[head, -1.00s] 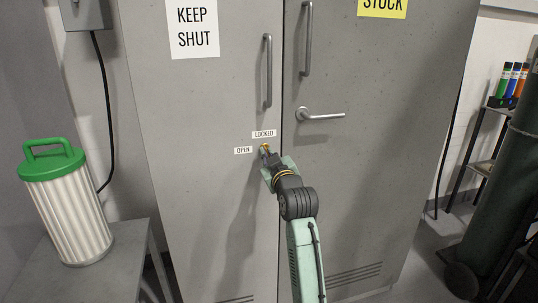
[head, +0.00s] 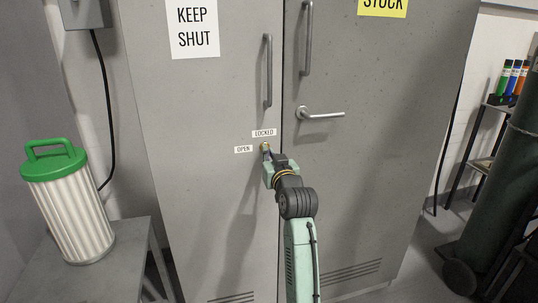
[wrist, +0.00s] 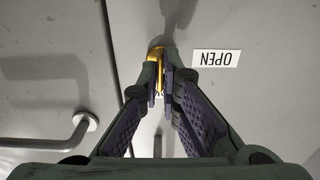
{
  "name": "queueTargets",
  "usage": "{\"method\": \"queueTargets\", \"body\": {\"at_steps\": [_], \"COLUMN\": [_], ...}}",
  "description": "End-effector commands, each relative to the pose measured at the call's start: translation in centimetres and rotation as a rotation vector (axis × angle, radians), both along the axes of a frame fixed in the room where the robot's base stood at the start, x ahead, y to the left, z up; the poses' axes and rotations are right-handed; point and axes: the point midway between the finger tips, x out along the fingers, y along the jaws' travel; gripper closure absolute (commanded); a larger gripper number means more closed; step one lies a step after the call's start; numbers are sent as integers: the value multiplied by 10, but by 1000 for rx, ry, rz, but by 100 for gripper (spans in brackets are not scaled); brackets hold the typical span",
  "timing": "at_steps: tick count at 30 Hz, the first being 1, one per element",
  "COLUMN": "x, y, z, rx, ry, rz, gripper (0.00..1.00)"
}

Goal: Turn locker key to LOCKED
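The grey locker (head: 225,110) has a small brass lock with its key (head: 265,146) on the left door, near the door seam. An OPEN label (head: 243,149) is left of the lock and a LOCKED label (head: 264,133) is above it. My gripper (head: 270,156) is at the lock. In the wrist view, turned over, my fingertips (wrist: 161,80) close in on both sides of the brass key (wrist: 157,55) and appear shut on it. The OPEN label (wrist: 216,58) shows to its right there. The fingers partly hide the key, so its exact angle is unclear.
A lever handle (head: 320,114) is on the right door, and long pull handles (head: 267,72) are above. A green-topped filter canister (head: 68,205) stands on a grey bench at left. A dark green cylinder (head: 497,190) and a rack stand at right.

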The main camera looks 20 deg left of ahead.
Motion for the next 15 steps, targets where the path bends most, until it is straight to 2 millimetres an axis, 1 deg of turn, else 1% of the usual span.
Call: {"method": "queueTargets", "body": {"at_steps": [7,8,15], "x": [0,0,0], "y": [0,0,0], "z": [0,0,0], "rx": [2,2,1], "ry": [1,1,1], "rz": [0,0,0], "gripper": [100,93,77]}}
